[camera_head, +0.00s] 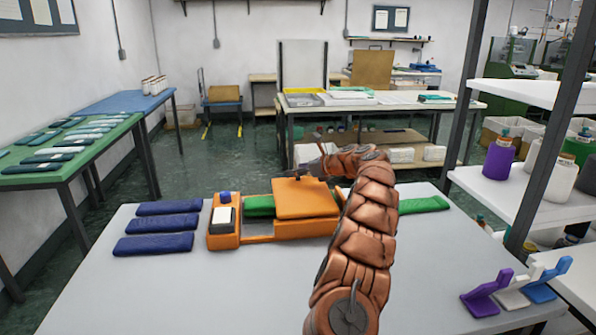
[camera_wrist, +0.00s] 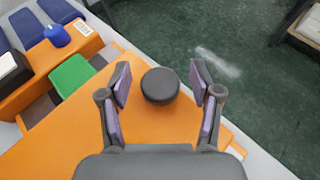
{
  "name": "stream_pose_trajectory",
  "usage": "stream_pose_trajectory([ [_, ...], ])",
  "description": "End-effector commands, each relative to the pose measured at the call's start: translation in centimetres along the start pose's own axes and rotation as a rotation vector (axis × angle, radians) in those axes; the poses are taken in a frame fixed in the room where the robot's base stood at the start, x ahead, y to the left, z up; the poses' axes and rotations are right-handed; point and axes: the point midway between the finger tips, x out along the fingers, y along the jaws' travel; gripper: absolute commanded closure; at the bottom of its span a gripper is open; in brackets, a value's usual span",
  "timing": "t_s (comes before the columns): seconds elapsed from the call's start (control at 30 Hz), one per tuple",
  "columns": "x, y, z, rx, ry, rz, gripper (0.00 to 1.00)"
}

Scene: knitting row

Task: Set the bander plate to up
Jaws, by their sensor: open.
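The orange bander (camera_head: 265,228) sits on the grey table. Its flat orange plate (camera_head: 305,200) lies low over the middle of the body, across a green strip (camera_head: 260,205); I cannot tell its exact tilt. In the wrist view the plate (camera_wrist: 125,130) fills the middle and carries a round black knob (camera_wrist: 160,86). My gripper (camera_head: 312,160) is at the plate's far edge. In the wrist view my gripper (camera_wrist: 161,90) is open, with one finger on each side of the knob and gaps visible between. The knob is hidden in the head view.
Several dark blue folded strips (camera_head: 160,226) lie left of the bander. A blue button (camera_head: 225,197) and a white-topped black block (camera_head: 223,216) are at its left end. Purple, white and blue stands (camera_head: 485,297) are at the right front. The front of the table is clear.

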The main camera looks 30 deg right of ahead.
Motion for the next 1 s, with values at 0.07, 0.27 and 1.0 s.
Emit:
stream_pose_trajectory([
  [0.07, -0.01, 0.00, 0.02, 0.000, 0.000, 0.000, 0.36],
  [0.27, -0.03, 0.00, 0.02, 0.000, 0.000, 0.000, 0.50],
  [1.0, -0.04, 0.00, 0.02, 0.000, 0.000, 0.000, 1.00],
])
